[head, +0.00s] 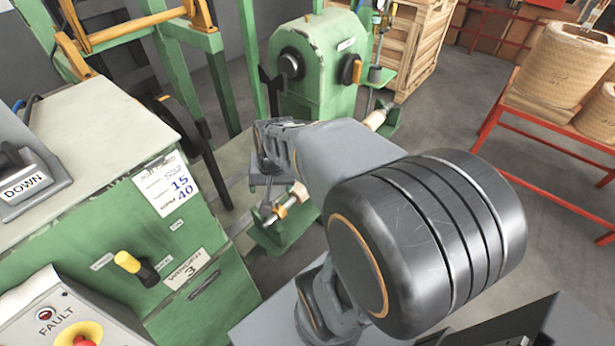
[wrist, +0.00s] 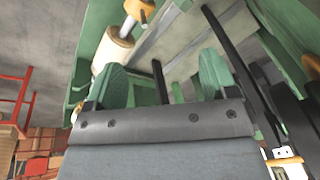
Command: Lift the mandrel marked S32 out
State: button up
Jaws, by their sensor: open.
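A job card (head: 168,187) on the green cabinet reads S32, with 15 and 40 below. In the head view a pale wooden cylinder (head: 299,192) shows beside my arm, low on a green stand, and another pale cylinder end (head: 375,119) shows on the other side. In the wrist view a pale cylinder (wrist: 113,52) lies at the upper left, outside my fingers. No S32 mark is legible on any cylinder. My gripper (wrist: 163,78) is open, its two green-padded fingers apart with nothing held between them. In the head view my arm hides the space between the cylinders.
A green machine housing (head: 318,65) stands behind my gripper. The green cabinet (head: 215,300) and a fault panel (head: 40,325) are at the left. A red rack (head: 545,118) with wound rolls (head: 562,65) is at the right. Dark bars (wrist: 228,50) run near the right finger.

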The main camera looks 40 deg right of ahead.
aim_at(299, 194)
jog(key=shift+o, duration=1)
jog(key=d+m+p, duration=0.4)
jog(key=d+m, duration=0.4)
jog(key=d, duration=0.3)
jog(key=shift+w+f+g+p, duration=0.2)
jog(key=shift+f+g+p, duration=0.1)
jog(key=shift+f, duration=0.1)
jog(key=f, duration=0.1)
jog(key=d+f+m, duration=0.1)
jog(key=shift+d+f, duration=0.2)
jog(key=shift+f, duration=0.15)
jog(key=f, duration=0.2)
jog(key=w+f, duration=0.1)
jog(key=f, duration=0.2)
jog(key=shift+a+f, duration=0.1)
jog(key=shift+f, duration=0.05)
jog(key=shift+w+a+f+b, duration=0.1)
jog(key=shift+w+f+b, duration=0.1)
jog(key=shift+f, duration=0.85)
jog(key=shift+w+d+f+b, duration=0.1)
jog(key=shift+w+f, duration=0.15)
jog(key=shift+f, duration=0.75)
jog(key=shift+w+a+f+b, duration=0.1)
jog(key=shift+w+f+b, duration=0.1)
jog(key=shift+f, duration=0.85)
jog(key=shift+c, duration=0.2)
jog(key=c, duration=1.3)
